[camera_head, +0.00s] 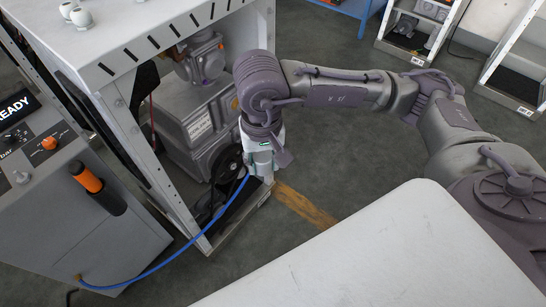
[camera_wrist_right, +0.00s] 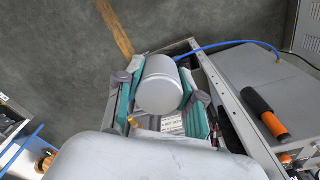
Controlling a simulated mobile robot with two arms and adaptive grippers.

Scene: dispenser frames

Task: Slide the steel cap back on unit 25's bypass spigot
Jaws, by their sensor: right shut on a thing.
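My right gripper (camera_head: 262,163) points down at the open front corner of a grey dispenser frame (camera_head: 118,93). In the right wrist view its green-edged fingers (camera_wrist_right: 162,92) are shut around a smooth silver cylinder (camera_wrist_right: 160,84), which looks like the steel cap. In the head view the gripper and wrist hide the cap. A small brass-coloured piece (camera_wrist_right: 135,122) shows beside the cap's near end. I cannot tell whether it is the spigot, or whether the cap touches a spigot. No number 25 is readable. My left gripper is not in view.
A blue hose (camera_head: 150,270) curves from the grey console (camera_head: 70,215) to the frame near my gripper. A pump-like machine (camera_head: 205,120) fills the frame. Open floor (camera_head: 345,165) lies to the right.

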